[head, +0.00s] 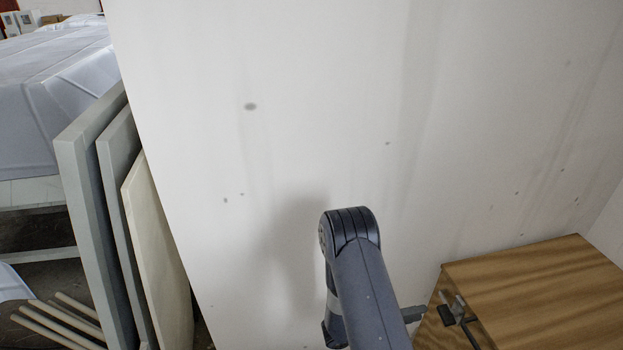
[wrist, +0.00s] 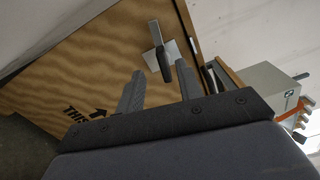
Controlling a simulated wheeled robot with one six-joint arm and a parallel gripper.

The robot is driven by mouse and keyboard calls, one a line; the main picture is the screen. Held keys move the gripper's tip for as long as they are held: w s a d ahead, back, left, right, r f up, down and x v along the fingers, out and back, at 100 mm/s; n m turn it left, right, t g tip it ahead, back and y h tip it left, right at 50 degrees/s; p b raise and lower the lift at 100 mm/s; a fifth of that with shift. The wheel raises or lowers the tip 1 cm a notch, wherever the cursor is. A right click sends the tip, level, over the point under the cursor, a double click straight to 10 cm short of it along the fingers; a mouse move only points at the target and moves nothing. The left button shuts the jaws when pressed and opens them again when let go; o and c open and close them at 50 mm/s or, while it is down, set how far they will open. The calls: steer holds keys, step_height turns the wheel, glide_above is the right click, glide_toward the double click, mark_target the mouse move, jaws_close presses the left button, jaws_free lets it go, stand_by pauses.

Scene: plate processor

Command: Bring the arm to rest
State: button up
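My gripper (wrist: 159,68) shows in the wrist view with its two dark fingers apart and nothing held between them. A wooden cabinet (wrist: 75,65) with printed text and an arrow lies beyond the fingers. A dark lever handle (wrist: 164,66) on a pale metal plate stands on its face and appears between the fingertips in the picture; I cannot tell how far apart they are. In the head view my grey arm (head: 365,285) is bent in front of the wall, and it hides most of my gripper.
In the head view the wooden cabinet (head: 545,285) stands at lower right, with a metal latch (head: 458,308). A stained white wall (head: 330,100) fills the middle. Panels (head: 95,220) lean at left beside a covered table (head: 55,95). A grey box (wrist: 265,95) shows in the wrist view.

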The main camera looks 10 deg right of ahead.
mark_target(443, 307)
steer(key=d, duration=0.8)
steer(key=shift+w+b, duration=0.3)
steer(key=shift+a, duration=0.1)
steer(key=a+p, duration=0.1)
steer(key=a, duration=1)
steer(key=d+b, duration=0.1)
steer(key=d, duration=1)
steer(key=shift+d, duration=0.35)
steer(key=shift+a+r+m, duration=0.1)
steer(key=shift+a+m, duration=0.1)
steer(key=shift+m, duration=0.6)
steer(key=shift+s+r+m+b, duration=0.15)
steer(key=shift+m+b, duration=0.15)
steer(key=shift+m, duration=0.35)
steer(key=shift+w+r+m+b, duration=0.1)
steer(key=shift+m+b, duration=0.15)
steer(key=shift+m, duration=0.4)
steer(key=shift+s, duration=0.2)
